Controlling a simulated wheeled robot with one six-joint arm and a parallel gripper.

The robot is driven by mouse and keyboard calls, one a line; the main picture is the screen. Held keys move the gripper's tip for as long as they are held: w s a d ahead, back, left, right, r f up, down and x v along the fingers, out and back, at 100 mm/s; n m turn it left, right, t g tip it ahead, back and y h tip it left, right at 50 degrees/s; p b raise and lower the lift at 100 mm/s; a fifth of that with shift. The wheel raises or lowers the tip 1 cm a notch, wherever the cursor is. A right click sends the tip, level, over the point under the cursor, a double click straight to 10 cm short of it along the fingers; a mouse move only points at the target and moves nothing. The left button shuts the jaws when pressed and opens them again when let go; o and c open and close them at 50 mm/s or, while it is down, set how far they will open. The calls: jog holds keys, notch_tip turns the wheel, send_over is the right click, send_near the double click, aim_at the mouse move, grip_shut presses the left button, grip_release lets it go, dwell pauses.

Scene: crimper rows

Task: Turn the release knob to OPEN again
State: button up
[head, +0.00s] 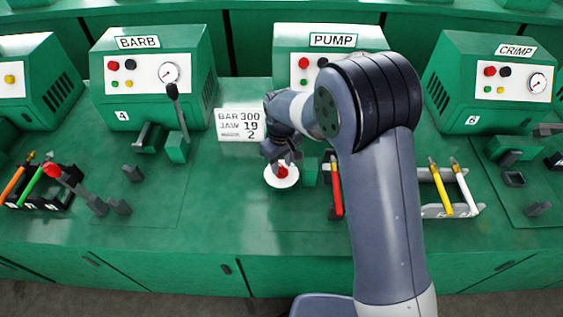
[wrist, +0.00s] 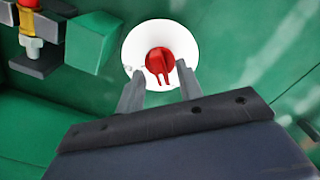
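The release knob (head: 282,172) is red and sits on a round white dial (head: 272,182) on the green bench in front of the PUMP machine. In the wrist view the knob (wrist: 158,58) shows a ridged grip pointing toward my gripper, on the white dial (wrist: 136,38). Tiny marks at the dial's left side are too small to read. My gripper (head: 283,161) is just above the knob, pointing down. In the wrist view my gripper (wrist: 159,84) is open, its two fingers apart with the knob's grip near the gap. I cannot tell whether they touch it.
A card (head: 240,124) reading "BAR 300, JAW 19" stands left of my gripper. The PUMP machine (head: 300,42) is behind. A red-handled tool (head: 336,190) stands to the right. The BARB machine (head: 152,78) with a lever is left. The bench front is clear.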

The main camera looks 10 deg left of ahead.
jog(key=shift+f, duration=0.6)
grip_shut()
